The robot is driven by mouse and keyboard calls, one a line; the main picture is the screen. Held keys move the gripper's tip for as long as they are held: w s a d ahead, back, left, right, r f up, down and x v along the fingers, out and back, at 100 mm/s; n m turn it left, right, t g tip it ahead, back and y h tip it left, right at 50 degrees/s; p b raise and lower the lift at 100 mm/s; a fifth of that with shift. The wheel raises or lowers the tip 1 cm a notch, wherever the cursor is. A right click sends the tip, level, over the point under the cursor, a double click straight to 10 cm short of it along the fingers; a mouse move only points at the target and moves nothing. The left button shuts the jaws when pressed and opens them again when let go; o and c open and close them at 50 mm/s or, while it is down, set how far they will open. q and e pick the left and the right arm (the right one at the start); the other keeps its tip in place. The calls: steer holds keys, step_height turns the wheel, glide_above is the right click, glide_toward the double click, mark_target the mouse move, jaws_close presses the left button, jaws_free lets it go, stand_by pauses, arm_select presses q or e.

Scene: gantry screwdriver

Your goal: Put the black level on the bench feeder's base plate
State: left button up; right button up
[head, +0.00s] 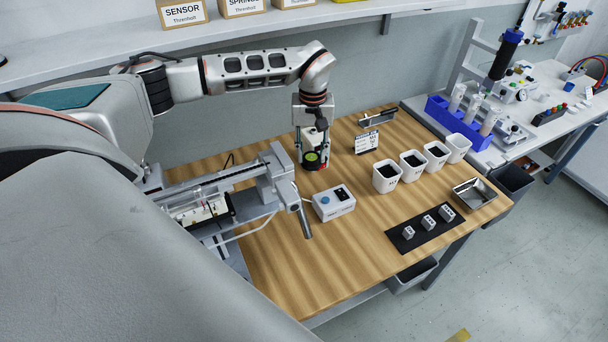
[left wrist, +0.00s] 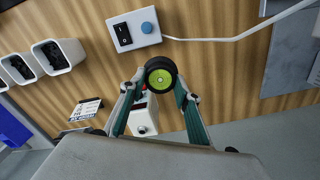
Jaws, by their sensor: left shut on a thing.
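The black level is a round black disc with a green vial face. It shows in the head view (head: 312,157) and in the left wrist view (left wrist: 161,88). My left gripper (head: 313,160) points down over the rear of the wooden bench, with its fingertips (left wrist: 160,78) shut on the level's sides. The level's height above the bench is hard to judge. A small white device with a red part (left wrist: 144,118), perhaps the bench feeder, is partly hidden behind the level and fingers. I cannot make out its base plate. My right gripper is not in view.
A white switch box (head: 334,203) with a blue knob stands in front of the gripper. The gantry rail (head: 240,175) is to the left. A price-like card (head: 367,142) and several white cups (head: 387,178) stand to the right. The bench front (head: 310,270) is clear.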

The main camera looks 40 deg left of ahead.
arm_select(q)
step_height(320, 180, down, 14)
steer(key=shift+p, duration=0.45)
steer(key=shift+f, duration=0.1)
steer(key=o, duration=0.7)
steer(key=shift+f, duration=0.1)
steer(key=o, duration=0.5)
steer(key=shift+c, duration=0.2)
